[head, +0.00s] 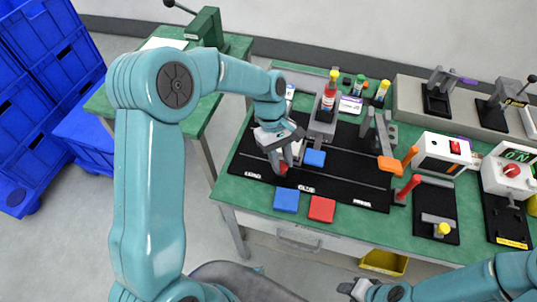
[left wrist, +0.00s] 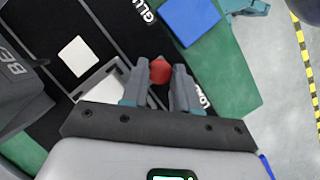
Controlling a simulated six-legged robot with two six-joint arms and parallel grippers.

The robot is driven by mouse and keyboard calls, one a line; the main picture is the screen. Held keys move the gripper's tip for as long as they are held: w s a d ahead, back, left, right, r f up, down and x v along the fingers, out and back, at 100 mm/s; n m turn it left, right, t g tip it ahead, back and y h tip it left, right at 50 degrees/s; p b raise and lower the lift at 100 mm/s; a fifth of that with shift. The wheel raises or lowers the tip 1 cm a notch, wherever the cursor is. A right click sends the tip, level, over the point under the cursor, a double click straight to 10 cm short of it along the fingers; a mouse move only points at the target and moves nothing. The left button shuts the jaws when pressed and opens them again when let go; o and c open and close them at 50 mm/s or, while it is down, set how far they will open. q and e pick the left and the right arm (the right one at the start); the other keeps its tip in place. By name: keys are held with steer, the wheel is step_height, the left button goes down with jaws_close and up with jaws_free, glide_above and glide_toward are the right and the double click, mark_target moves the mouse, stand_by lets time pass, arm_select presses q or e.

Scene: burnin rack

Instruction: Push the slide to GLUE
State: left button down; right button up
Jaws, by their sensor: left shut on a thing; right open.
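A black track board (head: 335,185) on the green bench carries white labels along its front edge, with LOAD at the left, GLUE (head: 306,189) in the middle and PRESS at the right. My left gripper (head: 283,162) is shut on a red knob (head: 283,168), which belongs to the slide, near the LOAD end. In the left wrist view the knob (left wrist: 160,72) is between the fingertips, with a pale slide plate (left wrist: 103,82) beside it. The GLUE label (left wrist: 146,12) shows further along the board. My right gripper (head: 352,288) is open and empty at the lower right, off the bench.
A grey stand with a red bottle (head: 329,95) stands behind. An orange-handled press (head: 389,164) is to the right.

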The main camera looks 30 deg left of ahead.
arm_select(q)
steer(key=c, duration=0.9)
jaws_free()
steer(key=shift+o, duration=0.2)
steer(key=v, duration=1.6)
steer(key=shift+r+p, duration=0.3)
steer(key=shift+p, duration=0.1)
